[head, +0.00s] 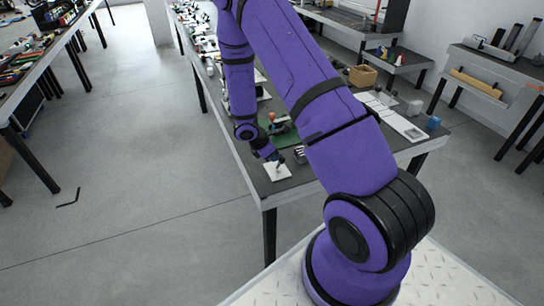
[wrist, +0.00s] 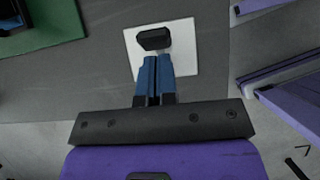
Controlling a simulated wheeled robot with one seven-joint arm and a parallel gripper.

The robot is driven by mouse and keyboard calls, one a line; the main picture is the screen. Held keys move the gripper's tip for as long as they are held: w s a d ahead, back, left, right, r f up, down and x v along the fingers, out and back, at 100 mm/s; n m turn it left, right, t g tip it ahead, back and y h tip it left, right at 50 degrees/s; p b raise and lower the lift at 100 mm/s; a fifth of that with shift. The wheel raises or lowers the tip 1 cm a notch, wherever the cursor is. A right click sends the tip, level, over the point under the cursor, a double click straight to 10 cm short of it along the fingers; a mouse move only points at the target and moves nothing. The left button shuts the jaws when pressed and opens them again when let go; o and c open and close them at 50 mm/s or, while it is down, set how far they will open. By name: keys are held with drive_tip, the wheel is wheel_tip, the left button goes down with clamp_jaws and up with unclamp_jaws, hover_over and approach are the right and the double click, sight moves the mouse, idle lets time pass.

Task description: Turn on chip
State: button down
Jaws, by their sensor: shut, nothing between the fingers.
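A white square plate (wrist: 184,62) lies on the dark table top in the wrist view. A black rounded block (wrist: 153,38) stands on it; I cannot tell for sure whether this is the chip's switch. My gripper (wrist: 155,62) has its blue fingers shut together and empty. The fingertips lie over the plate, just short of the black block; I cannot tell whether they touch it. In the head view the white plate (head: 284,174) sits near the table's front corner, with my gripper (head: 277,161) over it. The black block is too small to make out there.
A green board (wrist: 60,25) lies at the upper left in the wrist view. In the head view, a wooden box (head: 363,76), a blue cup (head: 434,123) and a long white tray (head: 402,124) stand farther along the table. Open floor lies left of the table.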

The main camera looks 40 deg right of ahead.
drive_tip(key=shift+r, duration=0.1)
drive_tip(key=shift+r, duration=0.7)
drive_tip(key=v, duration=1.3)
drive_tip(key=shift+a, duration=0.1)
